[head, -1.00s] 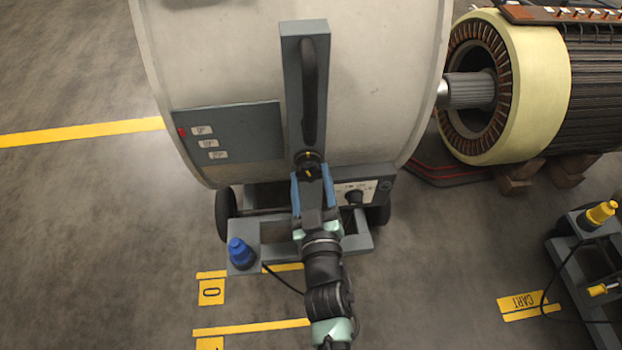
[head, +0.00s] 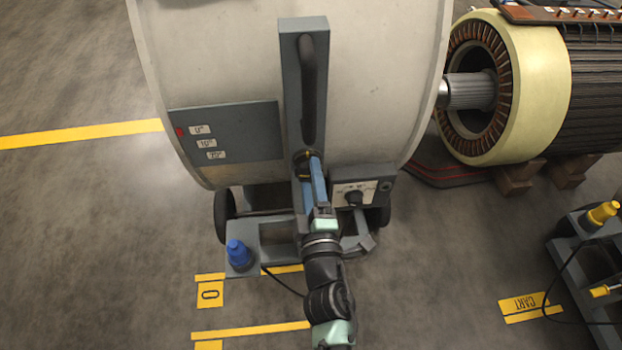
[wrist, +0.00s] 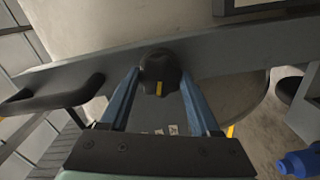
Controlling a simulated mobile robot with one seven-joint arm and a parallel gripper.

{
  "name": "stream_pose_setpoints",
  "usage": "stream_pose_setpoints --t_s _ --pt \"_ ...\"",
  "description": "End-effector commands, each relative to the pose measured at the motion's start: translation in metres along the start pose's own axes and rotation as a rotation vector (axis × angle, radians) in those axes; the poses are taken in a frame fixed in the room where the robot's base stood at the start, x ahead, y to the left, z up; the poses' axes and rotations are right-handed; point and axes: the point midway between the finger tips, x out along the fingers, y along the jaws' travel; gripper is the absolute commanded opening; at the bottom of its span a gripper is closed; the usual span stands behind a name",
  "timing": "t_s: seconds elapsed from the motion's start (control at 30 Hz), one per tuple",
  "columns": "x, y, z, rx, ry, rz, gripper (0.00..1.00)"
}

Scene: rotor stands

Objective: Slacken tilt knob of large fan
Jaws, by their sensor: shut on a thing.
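The large fan (head: 375,70) is a big pale drum on a wheeled stand. Its tilt knob (wrist: 158,66) is black and round with a yellow mark, set on a grey bar (head: 290,75) on the drum's side. My gripper (head: 315,168) is shut on the knob, with one blue finger on each side of it in the wrist view (wrist: 160,80). In the head view the fingers stand nearly edge-on and cover most of the knob.
A grey plate (head: 235,135) with angle labels and a red marker is left of the bar. A control box (head: 354,188) with a dial sits close right of my gripper. A blue plug (head: 239,254) stands on the base. A large motor (head: 520,90) is at right.

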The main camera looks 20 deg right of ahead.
Motion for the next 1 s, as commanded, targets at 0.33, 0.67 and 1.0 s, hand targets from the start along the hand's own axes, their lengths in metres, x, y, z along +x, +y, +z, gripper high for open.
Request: stream_pose_setpoints --t_s 0.33,0.67,1.0 --pt "-0.0006 -0.0006 0.0006 -0.329 -0.001 -0.002 0.08" --pt "-0.0007 -0.0005 0.0001 -0.613 0.000 -0.003 0.08" --pt "-0.0007 -0.0002 0.0005 -0.792 -0.001 -0.003 0.08"
